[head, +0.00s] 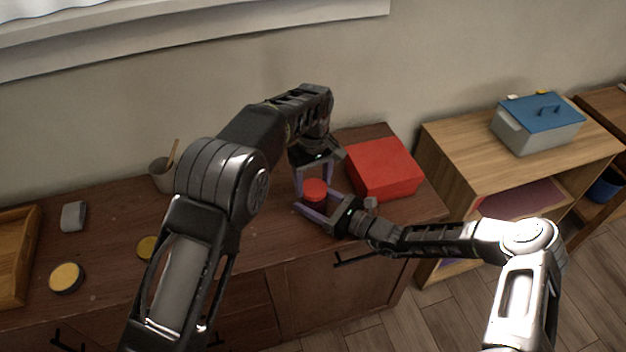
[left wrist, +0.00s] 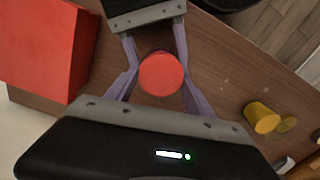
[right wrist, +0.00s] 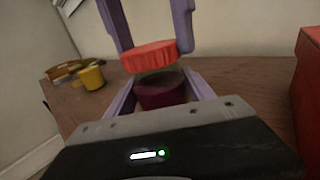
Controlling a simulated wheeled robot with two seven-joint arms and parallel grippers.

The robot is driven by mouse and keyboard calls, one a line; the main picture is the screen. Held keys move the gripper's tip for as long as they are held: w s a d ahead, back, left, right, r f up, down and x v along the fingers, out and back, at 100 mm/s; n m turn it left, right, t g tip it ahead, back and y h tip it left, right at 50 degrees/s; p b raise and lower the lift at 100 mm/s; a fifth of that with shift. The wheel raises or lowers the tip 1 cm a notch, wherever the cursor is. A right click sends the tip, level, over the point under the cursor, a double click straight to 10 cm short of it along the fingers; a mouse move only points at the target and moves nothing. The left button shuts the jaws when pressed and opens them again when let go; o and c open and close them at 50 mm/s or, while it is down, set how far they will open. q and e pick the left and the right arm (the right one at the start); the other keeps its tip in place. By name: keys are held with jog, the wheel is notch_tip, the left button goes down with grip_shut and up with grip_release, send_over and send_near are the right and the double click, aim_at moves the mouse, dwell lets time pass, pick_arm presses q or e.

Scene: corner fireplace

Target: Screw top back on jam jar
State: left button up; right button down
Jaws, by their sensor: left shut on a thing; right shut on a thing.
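The red jar lid (head: 315,190) is between the fingers of my left gripper (head: 313,179), which reaches down from above and is shut on it. The lid also shows in the left wrist view (left wrist: 161,75). The jam jar (right wrist: 160,92), dark purple inside, stands upright below the lid in the right wrist view. My right gripper (head: 322,205) comes in level from the right and is shut around the jar. The lid is directly over the jar mouth, with a narrow pale band between lid and dark contents. I cannot tell whether lid and rim touch. In the head view the lid hides the jar.
A red box (head: 383,168) stands close to the right of the jar. A cup with a stick (head: 163,174), a grey block (head: 73,216), yellow-topped round items (head: 67,277) and a wooden tray (head: 15,262) are on the left. A grey box with blue lid (head: 537,124) stands on the shelf.

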pick_arm(q)
jog(key=shift+f, duration=0.4)
